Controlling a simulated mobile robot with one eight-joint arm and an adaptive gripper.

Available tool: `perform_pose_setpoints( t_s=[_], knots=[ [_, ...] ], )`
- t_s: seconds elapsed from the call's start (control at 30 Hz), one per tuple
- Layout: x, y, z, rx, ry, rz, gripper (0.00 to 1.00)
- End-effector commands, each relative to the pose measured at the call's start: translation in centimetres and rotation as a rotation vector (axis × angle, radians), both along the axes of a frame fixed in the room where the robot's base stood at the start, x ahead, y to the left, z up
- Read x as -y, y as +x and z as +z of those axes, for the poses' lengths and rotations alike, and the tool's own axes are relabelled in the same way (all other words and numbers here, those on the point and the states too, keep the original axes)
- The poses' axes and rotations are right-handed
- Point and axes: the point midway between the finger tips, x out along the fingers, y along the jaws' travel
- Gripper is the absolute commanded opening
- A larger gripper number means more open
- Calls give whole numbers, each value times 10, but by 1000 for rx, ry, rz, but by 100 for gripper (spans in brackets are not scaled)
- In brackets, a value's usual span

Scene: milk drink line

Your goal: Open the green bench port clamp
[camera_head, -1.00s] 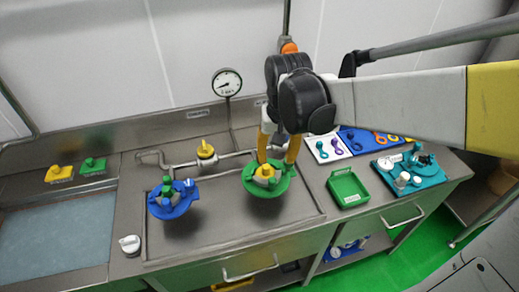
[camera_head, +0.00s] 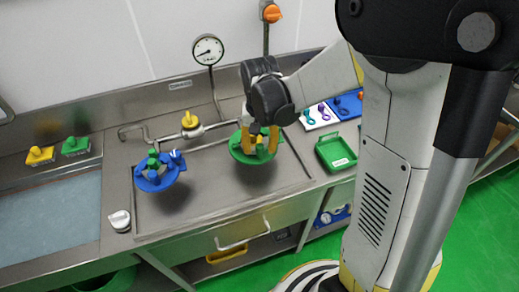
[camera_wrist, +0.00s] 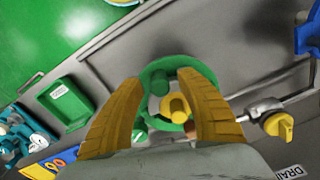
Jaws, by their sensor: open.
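The green bench port clamp (camera_head: 236,148) is a round green fitting with a yellow middle, on the steel bench right of the blue fitting. My gripper (camera_head: 260,147) is over it with its yellow fingers pointing down. In the wrist view the fingers (camera_wrist: 160,85) are apart, one on each side of the clamp's yellow knob (camera_wrist: 175,108). The green ring (camera_wrist: 150,77) shows between and beyond them. I cannot tell whether the fingers touch the clamp. They hide parts of its sides.
A blue fitting (camera_head: 156,181) sits to the left. A pipe with a yellow valve (camera_head: 191,121) and a gauge (camera_head: 208,49) stand behind. A green tray (camera_head: 336,154) is at the right, and a white knob (camera_head: 120,220) is on the front left.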

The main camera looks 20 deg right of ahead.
Motion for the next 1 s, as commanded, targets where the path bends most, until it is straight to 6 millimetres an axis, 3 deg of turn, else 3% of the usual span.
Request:
perform_pose_setpoints(
  t_s=[0.3, 0.43, 0.47, 1.0],
  knots=[
    [0, 0, -2, 0, 0, 0, 43],
    [0, 0, -2, 0, 0, 0, 3],
    [0, 0, -2, 0, 0, 0, 0],
    [-9, -8, -3, 0, 0, -123, 0]
  ],
)
